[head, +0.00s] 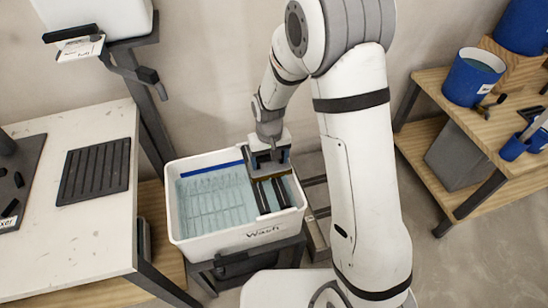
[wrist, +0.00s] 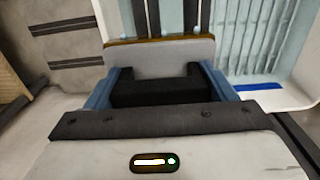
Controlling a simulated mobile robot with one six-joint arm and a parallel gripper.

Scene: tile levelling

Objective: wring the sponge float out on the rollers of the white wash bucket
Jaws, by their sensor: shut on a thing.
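My gripper (head: 268,160) is over the right part of the bucket, shut on the sponge float. In the wrist view the float (wrist: 160,62) is a grey plate with a brown sponge edge, its black handle between my blue fingers. The float is close to the rollers; I cannot tell whether the sponge touches them.
A pale-topped table (head: 90,220) with a black ribbed mat (head: 94,171) is at the left. A white container (head: 95,15) is on a stand at upper left. A wooden shelf (head: 425,80) with a blue bucket (head: 470,80) is at right. Grey floor lies before the shelf.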

